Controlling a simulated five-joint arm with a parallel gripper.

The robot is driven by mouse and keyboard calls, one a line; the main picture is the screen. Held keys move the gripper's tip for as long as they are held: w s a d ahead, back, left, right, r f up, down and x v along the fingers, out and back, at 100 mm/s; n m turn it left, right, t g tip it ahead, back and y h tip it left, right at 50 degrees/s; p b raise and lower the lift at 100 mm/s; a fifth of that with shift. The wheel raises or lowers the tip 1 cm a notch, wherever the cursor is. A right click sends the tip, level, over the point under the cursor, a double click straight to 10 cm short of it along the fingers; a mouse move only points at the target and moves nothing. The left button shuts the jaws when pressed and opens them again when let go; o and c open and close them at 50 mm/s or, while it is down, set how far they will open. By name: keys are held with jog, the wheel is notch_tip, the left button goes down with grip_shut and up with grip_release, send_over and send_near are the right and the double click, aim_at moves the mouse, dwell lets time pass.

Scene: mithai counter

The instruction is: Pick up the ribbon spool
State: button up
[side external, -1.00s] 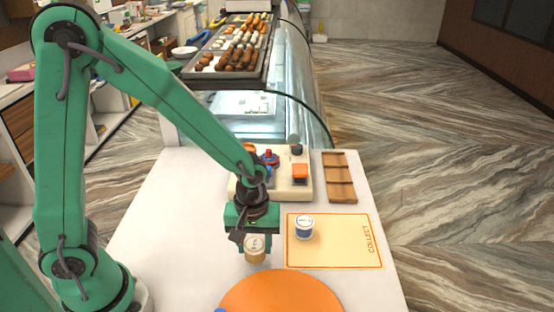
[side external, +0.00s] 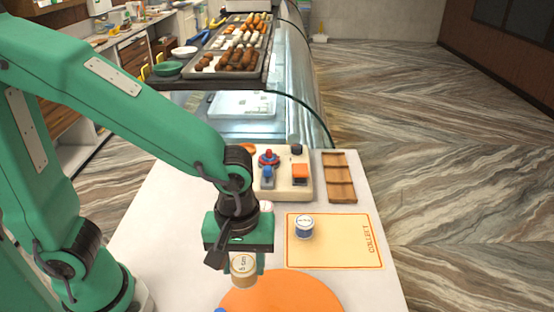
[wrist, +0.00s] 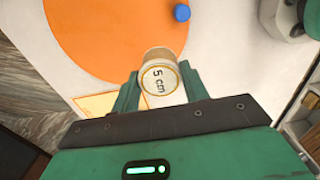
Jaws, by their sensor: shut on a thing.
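A ribbon spool (side external: 243,271), tan with a pale top marked "5 cm", is between the fingers of my gripper (side external: 235,262). In the wrist view the spool (wrist: 160,84) shows its label facing the camera, with one green finger of my gripper (wrist: 160,92) on each side. My gripper is shut on it.
An orange disc (side external: 285,295) lies at the table's front, with a small blue object (wrist: 182,13) on it or at its edge. A pale board (side external: 288,194) with coloured pieces and a brown wooden rack (side external: 340,178) stand behind. The mat's right part is clear.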

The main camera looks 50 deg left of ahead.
jog(key=shift+s+d+r, duration=0.15)
jog(key=shift+d, duration=0.05)
dwell(0.6)
jog(key=shift+w+r, duration=0.1)
jog(key=shift+w, duration=0.4)
jog(key=w+a+r+n, duration=0.15)
jog(key=w+a, duration=0.45)
jog(key=w, duration=0.6)
jog(key=w+a+r+n, duration=0.1)
jog(key=w+a+n, duration=0.2)
jog(key=w+a, duration=0.65)
jog(key=w+a+f+n, duration=0.1)
jog(key=w+a, duration=0.4)
jog(key=a, duration=0.8)
jog(key=w+a+f+n, duration=0.1)
jog(key=w+a+n, duration=0.2)
jog(key=a, duration=1)
jog(key=w, duration=0.3)
jog(key=shift+n, duration=0.35)
jog(key=shift+a+f, duration=0.1)
jog(key=shift+f, duration=0.1)
